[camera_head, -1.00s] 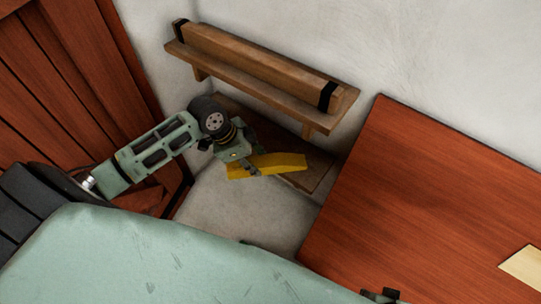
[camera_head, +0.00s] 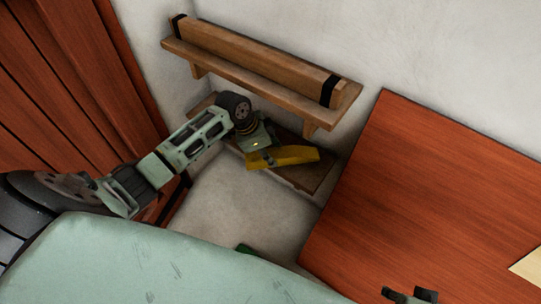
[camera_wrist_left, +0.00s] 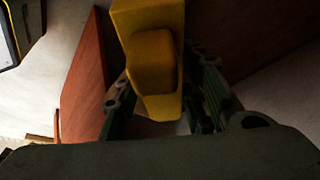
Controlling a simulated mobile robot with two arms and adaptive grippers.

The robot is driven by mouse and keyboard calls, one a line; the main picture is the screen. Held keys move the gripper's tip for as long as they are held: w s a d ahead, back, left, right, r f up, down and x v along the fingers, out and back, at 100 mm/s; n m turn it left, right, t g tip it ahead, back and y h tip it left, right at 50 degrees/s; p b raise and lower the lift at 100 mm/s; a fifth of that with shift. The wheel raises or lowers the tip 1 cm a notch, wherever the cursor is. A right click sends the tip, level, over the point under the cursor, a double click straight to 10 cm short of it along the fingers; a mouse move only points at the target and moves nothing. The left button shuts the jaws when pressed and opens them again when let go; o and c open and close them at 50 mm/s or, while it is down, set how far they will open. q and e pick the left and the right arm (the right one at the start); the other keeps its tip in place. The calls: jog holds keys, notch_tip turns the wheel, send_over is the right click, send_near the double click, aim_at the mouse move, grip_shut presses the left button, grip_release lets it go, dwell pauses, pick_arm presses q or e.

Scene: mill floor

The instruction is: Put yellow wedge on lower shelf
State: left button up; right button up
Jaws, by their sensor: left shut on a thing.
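The yellow wedge (camera_head: 290,156) is held in my left gripper (camera_head: 263,158), which is shut on it. In the left wrist view the yellow wedge (camera_wrist_left: 150,60) sits between the two fingers. In the head view the wedge overlaps the lower shelf (camera_head: 314,176), a brown wooden board on the wall under the upper shelf. I cannot tell whether the wedge touches the board. Part of the lower shelf is hidden by my left arm and the wedge. A small part of my right gripper (camera_head: 411,296) shows at the bottom edge; its fingers are not clear.
The upper shelf (camera_head: 230,72) carries a long wooden beam (camera_head: 255,57) with black bands, close above my left wrist. A red-brown tabletop (camera_head: 420,190) stands to the right, with a pale board (camera_head: 527,266) at its edge. Red-brown planks (camera_head: 75,70) stand at the left.

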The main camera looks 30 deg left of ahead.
pick_arm(q)
jog(key=shift+w+f, duration=0.25)
jog(key=shift+f, duration=0.15)
pick_arm(e)
jog(key=shift+v, duration=1.05)
pick_arm(q)
jog(key=o, duration=1.4)
jog(key=shift+f, duration=0.15)
jog(key=shift+c, duration=0.2)
